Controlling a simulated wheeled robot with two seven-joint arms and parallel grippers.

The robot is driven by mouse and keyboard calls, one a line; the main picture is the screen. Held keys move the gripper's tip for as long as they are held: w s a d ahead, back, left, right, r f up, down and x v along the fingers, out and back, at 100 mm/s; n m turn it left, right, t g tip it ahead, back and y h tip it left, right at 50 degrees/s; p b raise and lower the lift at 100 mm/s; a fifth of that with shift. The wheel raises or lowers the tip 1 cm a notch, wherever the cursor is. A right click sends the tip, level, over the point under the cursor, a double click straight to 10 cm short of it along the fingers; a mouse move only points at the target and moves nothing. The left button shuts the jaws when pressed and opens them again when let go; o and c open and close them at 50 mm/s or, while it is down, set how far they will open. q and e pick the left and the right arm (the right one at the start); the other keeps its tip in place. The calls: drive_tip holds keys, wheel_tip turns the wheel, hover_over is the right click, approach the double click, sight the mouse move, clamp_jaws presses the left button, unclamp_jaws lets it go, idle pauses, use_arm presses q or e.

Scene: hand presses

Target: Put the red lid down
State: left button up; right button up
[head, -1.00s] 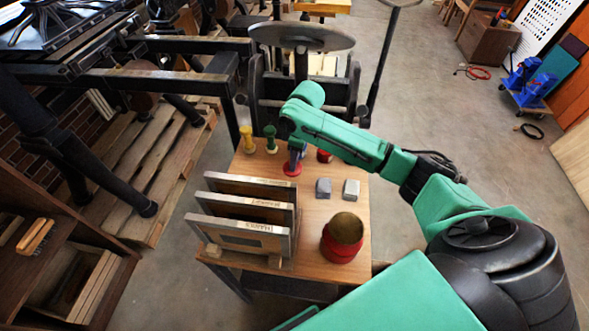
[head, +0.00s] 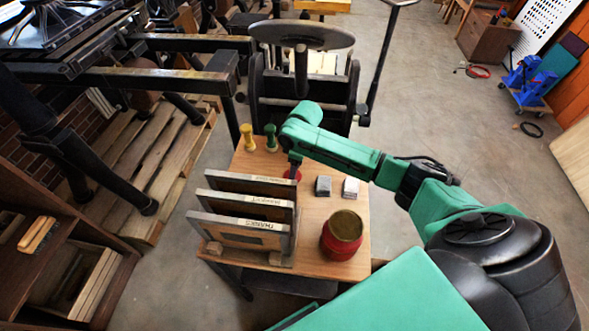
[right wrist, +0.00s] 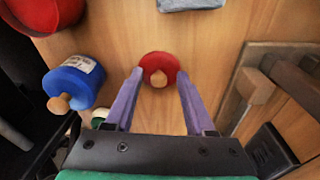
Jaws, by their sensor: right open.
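The red lid (right wrist: 158,62), a round disc with a wooden knob, appears to lie flat on the wooden table top (right wrist: 215,45) in the right wrist view. In the head view only a small red part of the lid (head: 297,175) shows beside my gripper. My right gripper (right wrist: 159,74) is open, its two purple-blue fingers on either side of the lid, the knob between them. Whether a fingertip touches the lid's rim I cannot tell. My left gripper is not in view.
Three framed plates (head: 245,212) stand in a rack left of the lid. A blue tin (right wrist: 78,82) is near my fingers. Yellow (head: 247,137) and green (head: 271,137) handled pieces stand behind.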

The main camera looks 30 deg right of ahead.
sight(299, 178)
wheel_tip(299, 178, up, 12)
drive_tip(key=s+d, duration=0.1)
drive_tip(key=shift+b, duration=0.3)
drive_tip(key=shift+f, duration=0.15)
